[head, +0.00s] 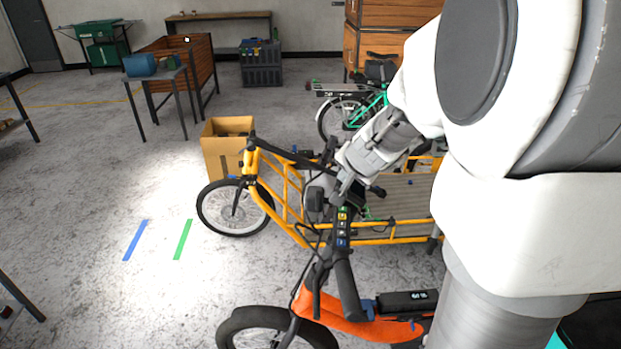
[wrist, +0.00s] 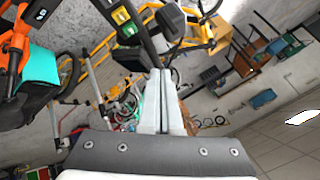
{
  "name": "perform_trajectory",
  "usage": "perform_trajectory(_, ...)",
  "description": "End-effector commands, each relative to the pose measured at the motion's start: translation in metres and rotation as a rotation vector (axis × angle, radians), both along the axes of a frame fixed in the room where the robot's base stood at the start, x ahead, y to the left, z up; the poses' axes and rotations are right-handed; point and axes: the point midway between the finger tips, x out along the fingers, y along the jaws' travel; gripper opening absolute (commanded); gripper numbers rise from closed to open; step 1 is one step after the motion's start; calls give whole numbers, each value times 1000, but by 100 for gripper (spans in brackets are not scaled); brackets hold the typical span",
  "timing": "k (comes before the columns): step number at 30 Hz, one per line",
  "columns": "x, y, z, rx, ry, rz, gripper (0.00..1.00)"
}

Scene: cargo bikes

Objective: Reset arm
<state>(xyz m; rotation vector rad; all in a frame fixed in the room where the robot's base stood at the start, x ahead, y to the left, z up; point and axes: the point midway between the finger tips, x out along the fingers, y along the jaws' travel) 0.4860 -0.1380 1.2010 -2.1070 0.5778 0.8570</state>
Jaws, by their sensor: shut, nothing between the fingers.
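My arm reaches in from the right in the head view. My gripper (head: 345,188) is above the yellow cargo bike and close to the handlebar controls of the orange bike. In the wrist view my gripper (wrist: 163,78) shows its two pale fingers pressed together with nothing between them. The yellow cargo bike (head: 284,178) stands beyond the orange bike (head: 350,322). The handlebar control strip with coloured buttons (head: 343,228) is just below my gripper. It also shows near the fingertips in the wrist view (wrist: 124,22). I cannot tell if the gripper touches it.
An open cardboard box (head: 226,148) stands behind the yellow bike's front wheel. A small table with a blue box (head: 140,65) and a wooden crate (head: 195,65) are farther back. A green bike (head: 370,108) stands behind my arm. The floor at left with tape strips (head: 183,239) is clear.

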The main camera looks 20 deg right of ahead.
Motion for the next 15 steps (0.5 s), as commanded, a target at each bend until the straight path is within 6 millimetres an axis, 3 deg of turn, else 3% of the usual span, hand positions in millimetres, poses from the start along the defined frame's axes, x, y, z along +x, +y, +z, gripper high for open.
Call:
perform_trajectory(8, -3, 10, 7, -5, -2, 36, 0)
perform_trajectory(11, -15, 33, 21, -14, 0, 123, 0)
perform_trajectory(15, -49, 80, 46, -55, 21, 312, 0)
